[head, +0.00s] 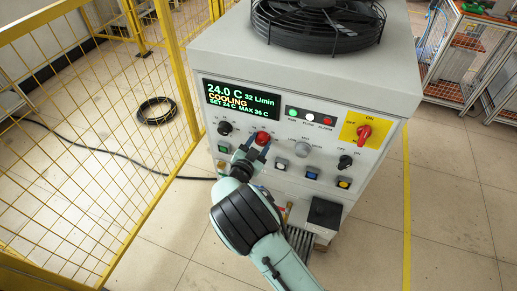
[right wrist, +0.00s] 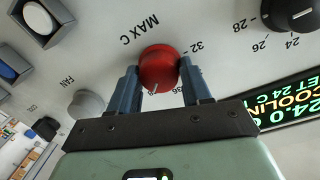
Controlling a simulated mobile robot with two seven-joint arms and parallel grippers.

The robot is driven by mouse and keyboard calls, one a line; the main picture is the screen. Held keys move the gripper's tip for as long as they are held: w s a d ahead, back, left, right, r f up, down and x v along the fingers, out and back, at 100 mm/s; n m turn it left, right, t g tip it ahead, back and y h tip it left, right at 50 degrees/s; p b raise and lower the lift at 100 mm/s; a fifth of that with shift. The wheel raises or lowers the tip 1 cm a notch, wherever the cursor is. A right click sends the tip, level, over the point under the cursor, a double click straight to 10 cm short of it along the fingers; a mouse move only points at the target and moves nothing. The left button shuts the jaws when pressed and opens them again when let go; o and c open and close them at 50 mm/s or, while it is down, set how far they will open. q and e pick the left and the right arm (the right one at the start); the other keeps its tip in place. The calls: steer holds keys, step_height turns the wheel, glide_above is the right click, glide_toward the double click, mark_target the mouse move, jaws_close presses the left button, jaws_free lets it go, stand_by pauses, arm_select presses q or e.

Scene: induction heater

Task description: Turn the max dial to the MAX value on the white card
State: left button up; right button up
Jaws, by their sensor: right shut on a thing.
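The max dial (head: 262,138) is a red knob on the front panel of a grey machine. In the right wrist view the red dial (right wrist: 158,67) has "MAX C" printed beside it, and scale marks 32 and 36 are legible. My right gripper (head: 256,148) has its two blue fingers on either side of the dial; it also shows in the right wrist view (right wrist: 159,78), shut on the dial. The display (head: 243,101) reads 24.0 C, COOLING, SET 24 C, MAX 36 C. I cannot make out a white card. My left gripper is out of view.
A black set dial (head: 225,128) is left of the red one, a grey fan knob (head: 302,150) right. A red switch on a yellow plate (head: 364,134) is farther right. Several push buttons sit below. A yellow mesh fence (head: 85,90) stands left.

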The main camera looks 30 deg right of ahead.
steer(key=shift+d+m+b, duration=0.25)
steer(key=shift+m+b, duration=0.1)
steer(key=shift+m, duration=0.25)
steer(key=m+b, duration=0.3)
steer(key=m, duration=0.1)
steer(key=shift+r+y+b, duration=0.1)
steer(key=shift+y+b, duration=0.2)
steer(key=shift+b, duration=0.1)
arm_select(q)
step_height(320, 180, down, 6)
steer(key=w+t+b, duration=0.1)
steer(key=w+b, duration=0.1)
arm_select(e)
steer(key=shift+r+m+t, duration=0.1)
steer(key=shift+m+t, duration=0.2)
steer(key=shift+m, duration=1)
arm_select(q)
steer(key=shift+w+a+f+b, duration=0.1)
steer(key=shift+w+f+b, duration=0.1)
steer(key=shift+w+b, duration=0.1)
arm_select(e)
steer(key=o, duration=1)
steer(key=shift+r, duration=0.1)
steer(key=shift+o, duration=0.2)
